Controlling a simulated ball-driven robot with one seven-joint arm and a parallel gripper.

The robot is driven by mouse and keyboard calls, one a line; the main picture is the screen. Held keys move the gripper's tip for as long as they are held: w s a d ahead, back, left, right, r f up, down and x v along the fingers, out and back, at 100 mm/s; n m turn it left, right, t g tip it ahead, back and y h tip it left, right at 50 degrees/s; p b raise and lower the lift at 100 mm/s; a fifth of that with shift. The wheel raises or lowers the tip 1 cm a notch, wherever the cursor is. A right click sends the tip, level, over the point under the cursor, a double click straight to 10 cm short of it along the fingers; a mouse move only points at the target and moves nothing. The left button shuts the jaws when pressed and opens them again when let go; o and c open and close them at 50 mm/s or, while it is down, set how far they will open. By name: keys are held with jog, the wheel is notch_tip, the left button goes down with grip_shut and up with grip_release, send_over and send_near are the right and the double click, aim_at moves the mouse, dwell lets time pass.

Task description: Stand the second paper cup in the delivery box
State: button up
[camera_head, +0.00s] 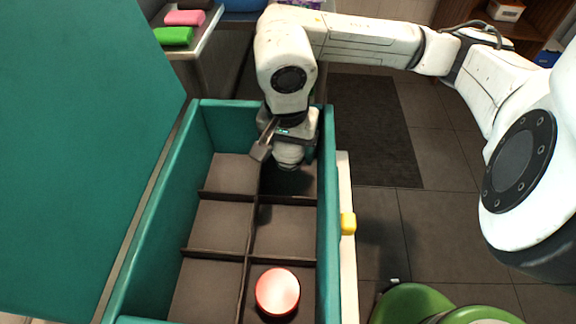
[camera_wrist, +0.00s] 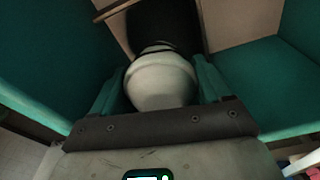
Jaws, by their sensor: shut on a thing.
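The delivery box (camera_head: 327,190) is a teal open box with dark dividers making several compartments. My gripper (camera_head: 284,143) is inside its far right part, pointing down. It is shut on a pale, white-lidded paper cup (camera_head: 288,157), which sits over the far right compartment. In the wrist view the cup (camera_wrist: 160,82) is between the two teal fingers. The cup's lower part is in shadow, so I cannot tell whether it touches the floor of the box.
The box's teal lid (camera_head: 80,130) stands open on the left. The far left (camera_head: 234,172), middle left and middle right compartments are empty. A yellow latch (camera_head: 348,223) is on the right side. A counter with pink and green items (camera_head: 174,36) is behind.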

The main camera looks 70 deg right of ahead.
jog(key=shift+f, duration=3.1)
jog(key=shift+f+b, duration=0.2)
jog(key=shift+b, duration=0.15)
jog(key=o, duration=0.9)
jog(key=shift+o, duration=0.2)
jog(key=shift+r, duration=0.1)
jog(key=shift+r+p, duration=0.35)
jog(key=shift+r, duration=0.2)
jog(key=r, duration=0.3)
jog(key=a+r, duration=0.1)
jog(key=r, duration=0.7)
jog(key=shift+s+a, duration=0.15)
jog(key=shift+a, duration=0.05)
